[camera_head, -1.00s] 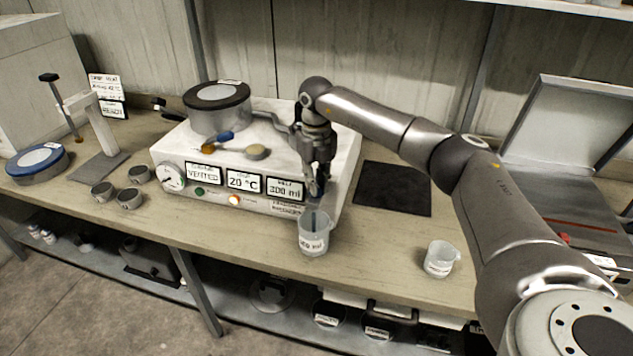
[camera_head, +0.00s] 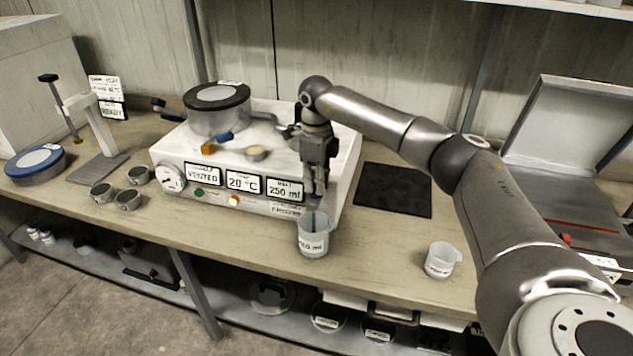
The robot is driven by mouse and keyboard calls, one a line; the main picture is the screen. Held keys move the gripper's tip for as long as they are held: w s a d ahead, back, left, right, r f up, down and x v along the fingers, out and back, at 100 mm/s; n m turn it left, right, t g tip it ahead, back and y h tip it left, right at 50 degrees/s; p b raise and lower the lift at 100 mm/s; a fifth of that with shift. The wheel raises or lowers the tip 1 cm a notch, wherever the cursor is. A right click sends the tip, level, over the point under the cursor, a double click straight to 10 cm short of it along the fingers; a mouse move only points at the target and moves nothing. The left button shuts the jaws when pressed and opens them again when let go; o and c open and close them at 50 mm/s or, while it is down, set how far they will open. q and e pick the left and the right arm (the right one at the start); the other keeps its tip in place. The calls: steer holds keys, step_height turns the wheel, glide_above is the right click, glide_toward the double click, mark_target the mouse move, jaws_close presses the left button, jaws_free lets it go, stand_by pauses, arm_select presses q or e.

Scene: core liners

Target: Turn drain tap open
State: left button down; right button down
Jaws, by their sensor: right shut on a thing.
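The white unit (camera_head: 262,209) on the bench has a round vessel (camera_head: 220,122) on top and displays on its front. They read "VENTED", "20 °C" and "250 ml". My right gripper (camera_head: 317,190) points down at the unit's front right corner, fingers shut. My left gripper is not in view.
A second clear beaker (camera_head: 440,262) stands at the bench's front right. A black mat (camera_head: 393,190) lies right of the unit, with an open case (camera_head: 570,170) beyond. Several small round cups (camera_head: 128,200) and a stand (camera_head: 98,130) are at left.

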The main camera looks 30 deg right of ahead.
steer(key=shift+r+n, duration=0.15)
steer(key=shift+n, duration=0.25)
steer(key=c, duration=1.4)
jaws_free()
steer(key=shift+c, duration=0.2)
step_height(320, 180, up, 12)
